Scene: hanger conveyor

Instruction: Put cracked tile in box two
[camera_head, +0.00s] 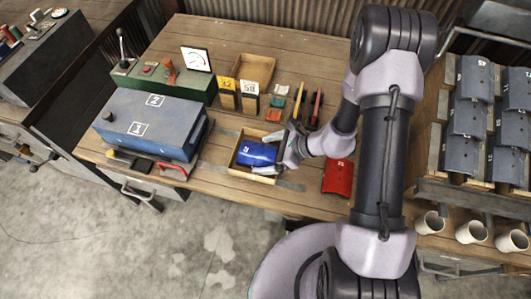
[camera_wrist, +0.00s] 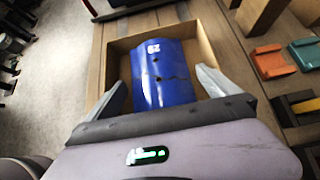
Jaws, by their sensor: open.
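A blue curved tile (camera_head: 257,154) lies in the front wooden box (camera_head: 234,165). In the wrist view the tile (camera_wrist: 163,75) has a white marking, dark spots and a dark crack-like line across it. My gripper (camera_head: 273,154) is open at the right side of that box, with its fingers at the tile. In the wrist view my fingers (camera_wrist: 161,85) stand on both sides of the tile, with gaps visible. A second wooden box (camera_head: 269,72) stands farther back and looks empty. A red tile (camera_head: 338,178) lies on the table to the right.
A blue-grey case (camera_head: 178,129) marked 1 and 2 stands left of the front box. Behind it is a green control box (camera_head: 188,82) with levers. Number cards (camera_head: 238,94) stand between the wooden boxes. Grey tiles (camera_head: 471,115) fill a rack at right, above white cups (camera_head: 471,232).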

